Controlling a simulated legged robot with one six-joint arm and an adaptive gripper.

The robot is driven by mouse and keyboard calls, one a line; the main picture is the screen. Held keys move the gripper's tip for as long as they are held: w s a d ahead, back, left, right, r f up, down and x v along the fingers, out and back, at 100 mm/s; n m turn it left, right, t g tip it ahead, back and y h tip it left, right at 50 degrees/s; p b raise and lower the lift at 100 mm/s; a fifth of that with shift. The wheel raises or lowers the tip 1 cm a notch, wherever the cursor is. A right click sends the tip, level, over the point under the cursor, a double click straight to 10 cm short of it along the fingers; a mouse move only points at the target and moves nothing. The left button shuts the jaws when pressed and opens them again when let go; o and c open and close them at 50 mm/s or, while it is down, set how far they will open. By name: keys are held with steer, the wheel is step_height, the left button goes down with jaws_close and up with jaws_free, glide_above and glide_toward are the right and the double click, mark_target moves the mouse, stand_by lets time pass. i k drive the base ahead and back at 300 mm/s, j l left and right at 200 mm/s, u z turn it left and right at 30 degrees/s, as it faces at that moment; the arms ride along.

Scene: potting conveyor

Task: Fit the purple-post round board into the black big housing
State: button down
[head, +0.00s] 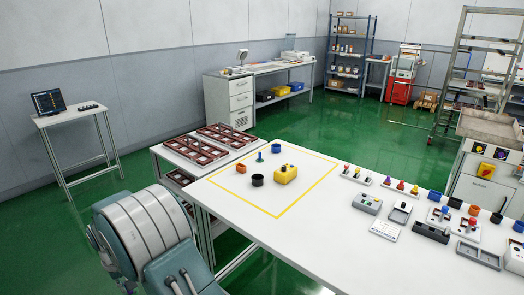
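A black round cup (257,181), which could be the black big housing, stands upright inside the yellow outline on the white table. Another black cup (455,203) stands in the row along the table's far right edge. I cannot tell by size which one is the big housing. Small boards with coloured posts stand on a light strip (358,175) and on a second strip (400,190). My gripper is out of view; only part of my arm shows at the lower left.
Grey boxes (367,204) and trays (480,256) occupy the right. The table's front middle (300,235) is clear. A tray rack (175,147) adjoins the left.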

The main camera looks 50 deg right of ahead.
mark_target(258, 182)
steer(key=i+z, duration=0.45)
steer(key=i+j+z, duration=0.15)
steer(key=z, duration=0.3)
steer(key=i, duration=0.05)
